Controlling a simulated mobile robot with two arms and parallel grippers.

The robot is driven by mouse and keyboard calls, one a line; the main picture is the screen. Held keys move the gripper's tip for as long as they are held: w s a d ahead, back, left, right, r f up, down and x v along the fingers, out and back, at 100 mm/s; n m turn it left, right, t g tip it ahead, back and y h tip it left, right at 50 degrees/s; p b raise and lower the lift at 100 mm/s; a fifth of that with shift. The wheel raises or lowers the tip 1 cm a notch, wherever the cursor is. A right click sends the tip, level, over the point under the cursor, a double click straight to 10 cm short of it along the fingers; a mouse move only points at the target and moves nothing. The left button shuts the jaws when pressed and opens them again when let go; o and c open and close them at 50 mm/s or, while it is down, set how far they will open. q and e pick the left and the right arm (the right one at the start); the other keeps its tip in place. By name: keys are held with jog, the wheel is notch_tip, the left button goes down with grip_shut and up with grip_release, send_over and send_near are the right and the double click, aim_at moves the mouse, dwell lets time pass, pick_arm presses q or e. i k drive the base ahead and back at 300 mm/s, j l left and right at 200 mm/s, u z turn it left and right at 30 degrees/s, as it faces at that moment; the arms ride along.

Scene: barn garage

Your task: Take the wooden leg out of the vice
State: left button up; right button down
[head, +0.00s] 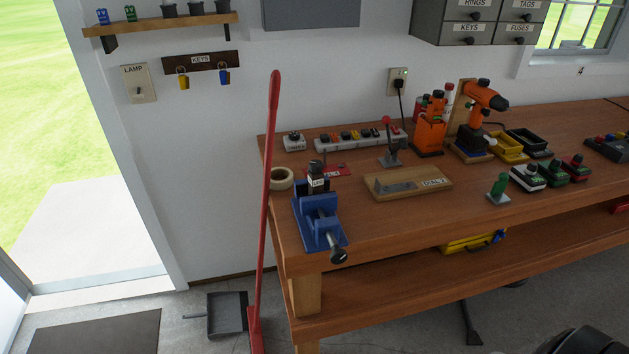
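The blue vice (318,222) is fixed at the front left corner of the wooden workbench, with its dark screw handle (338,256) toward the front edge. A short upright piece with a pale label (317,181) and a dark top stands at the vice's jaws. It appears to be the leg, but its wood is hard to make out. I cannot tell how tightly the jaws close on it. Neither of my grippers shows clearly. A dark rounded shape at the bottom right corner may be part of my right arm.
A red-handled tool (265,215) leans upright by the bench's left end, close to the vice. A tape roll (281,179) lies behind the vice. A wooden board (440,186) lies to its right. A dustpan (227,316) is on the floor. Open bench surface shows right of the vice.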

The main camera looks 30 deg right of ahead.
aim_at(316, 180)
jog(key=z, duration=0.4)
jog(key=i+j+z, duration=0.2)
jog(key=j+z, duration=0.15)
jog(key=i+j+z, duration=0.15)
jog(key=j+z, duration=0.25)
jog(key=i+j+z, duration=0.1)
jog(key=j+z, duration=0.65)
jog(key=i+j, duration=0.05)
